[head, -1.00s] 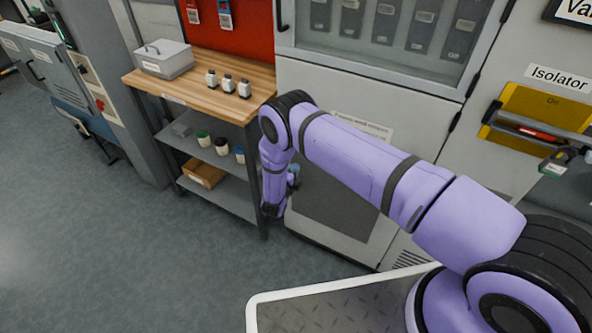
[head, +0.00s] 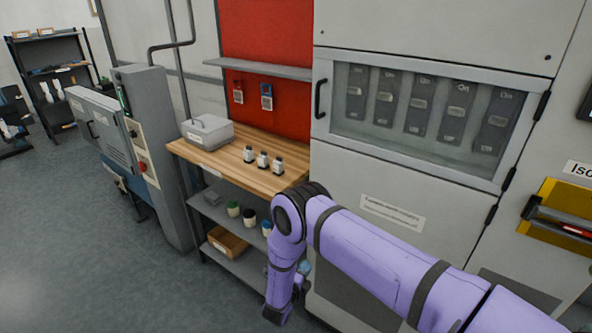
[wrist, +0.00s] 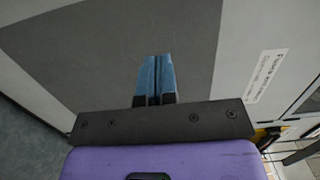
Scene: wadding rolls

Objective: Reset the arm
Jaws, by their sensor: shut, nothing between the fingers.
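My purple arm reaches across the lower right of the head view and bends down at the elbow in front of the workbench and the grey cabinet. My gripper (head: 304,268) is low beside the cabinet front, partly hidden behind my arm. In the wrist view its two blue fingers (wrist: 155,80) lie side by side, shut and empty. They point toward the cabinet's dark grey panel (wrist: 120,40).
A wooden-topped bench (head: 245,178) holds a grey box (head: 208,137) and small bottles (head: 263,160). Its shelves hold more bottles and a cardboard box (head: 227,242). The grey cabinet (head: 345,180) stands close to my arm. Open floor (head: 90,270) lies at left.

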